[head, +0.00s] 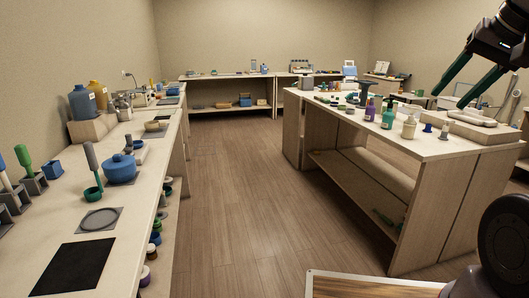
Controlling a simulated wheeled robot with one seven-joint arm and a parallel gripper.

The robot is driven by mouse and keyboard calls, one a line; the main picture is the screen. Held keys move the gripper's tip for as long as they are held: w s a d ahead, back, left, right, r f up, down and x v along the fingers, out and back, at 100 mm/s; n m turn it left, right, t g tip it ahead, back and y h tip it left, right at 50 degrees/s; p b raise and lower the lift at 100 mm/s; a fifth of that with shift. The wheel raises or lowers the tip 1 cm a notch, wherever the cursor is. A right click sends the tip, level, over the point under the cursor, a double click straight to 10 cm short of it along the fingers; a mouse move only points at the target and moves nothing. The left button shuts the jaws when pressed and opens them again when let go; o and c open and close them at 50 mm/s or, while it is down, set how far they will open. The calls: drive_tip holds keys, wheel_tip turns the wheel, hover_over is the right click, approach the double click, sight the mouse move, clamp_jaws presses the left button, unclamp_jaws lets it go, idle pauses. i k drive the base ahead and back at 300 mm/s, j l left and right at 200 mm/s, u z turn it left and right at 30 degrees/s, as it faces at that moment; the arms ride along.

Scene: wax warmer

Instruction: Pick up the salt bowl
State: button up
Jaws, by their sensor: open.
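I cannot tell for sure which thing is the salt bowl. A small tan bowl-like dish (156,126) sits on the left counter. White shallow dishes (472,117) sit on the right table. My gripper (450,98) is at the upper right, its dark green fingers apart and empty. In the picture it overlaps the back right of the right table; its height above it is unclear.
The left counter (140,225) carries bottles, tools and a black mat (74,265). The right table (420,145) holds several bottles along its near edge. A clear wooden floor aisle (240,190) runs between them to back shelves (228,90).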

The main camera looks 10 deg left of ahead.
sight(150, 126)
drive_tip(key=i+j+u, duration=0.1)
drive_tip(key=i+u, duration=0.25)
drive_tip(key=i, duration=0.2)
drive_tip(key=i+u, duration=0.3)
drive_tip(key=i, duration=0.2)
drive_tip(key=i+l+u, duration=0.15)
drive_tip(key=i+u, duration=0.35)
drive_tip(key=i+l+u, duration=0.5)
drive_tip(key=i, duration=0.2)
drive_tip(key=i+l+u, duration=0.6)
drive_tip(key=l, duration=0.15)
drive_tip(key=i+l+u, duration=0.1)
drive_tip(key=l, duration=0.2)
drive_tip(key=i+l+u, duration=0.15)
drive_tip(key=l, duration=0.2)
drive_tip(key=i+l+u, duration=0.15)
drive_tip(key=l, duration=0.15)
drive_tip(key=k, duration=0.05)
